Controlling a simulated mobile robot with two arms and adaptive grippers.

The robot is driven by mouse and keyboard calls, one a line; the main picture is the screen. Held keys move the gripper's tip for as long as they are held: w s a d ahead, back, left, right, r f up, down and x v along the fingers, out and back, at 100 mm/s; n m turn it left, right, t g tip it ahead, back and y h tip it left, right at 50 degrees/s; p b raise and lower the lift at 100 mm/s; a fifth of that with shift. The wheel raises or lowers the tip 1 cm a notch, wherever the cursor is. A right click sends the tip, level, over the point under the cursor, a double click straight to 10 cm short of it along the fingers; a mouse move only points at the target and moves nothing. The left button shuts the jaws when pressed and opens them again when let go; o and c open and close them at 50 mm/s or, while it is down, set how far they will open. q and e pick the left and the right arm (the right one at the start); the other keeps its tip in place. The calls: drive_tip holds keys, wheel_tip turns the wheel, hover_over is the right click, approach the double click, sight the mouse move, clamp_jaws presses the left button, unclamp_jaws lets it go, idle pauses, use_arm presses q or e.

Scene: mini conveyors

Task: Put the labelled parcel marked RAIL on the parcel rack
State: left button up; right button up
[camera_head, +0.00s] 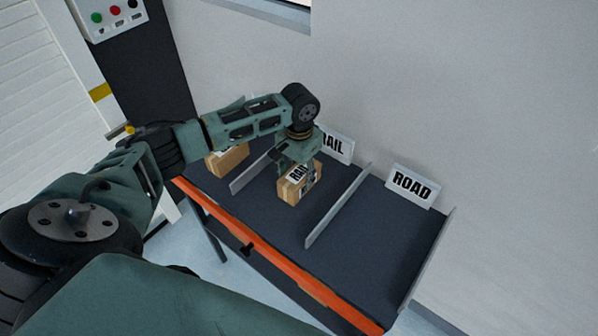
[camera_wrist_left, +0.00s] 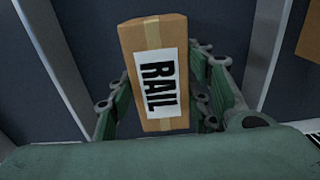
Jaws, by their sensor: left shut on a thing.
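The parcel marked RAIL (camera_head: 290,191) is a brown box with a white label. It is in the middle bay of the dark parcel rack (camera_head: 352,240), in front of the RAIL sign (camera_head: 338,146). My left gripper (camera_head: 302,172) is above the parcel and shut on it. In the left wrist view the parcel (camera_wrist_left: 152,38) sits between the two green fingers, its label facing the camera. Whether its underside touches the rack surface is hard to tell. My right gripper is not in view.
Grey dividers (camera_head: 338,208) separate the bays. Another brown parcel (camera_head: 228,161) is in the left bay. The right bay, by the ROAD sign (camera_head: 412,186), is empty. An orange edge (camera_head: 262,250) runs along the rack's front. A wall stands behind.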

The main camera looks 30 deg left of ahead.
sight(299, 173)
use_arm(q)
drive_tip(key=o, duration=1.4)
drive_tip(key=shift+f, duration=0.15)
wheel_tip(299, 173, up, 12)
drive_tip(key=b, duration=0.2)
drive_tip(key=shift+r, duration=0.2)
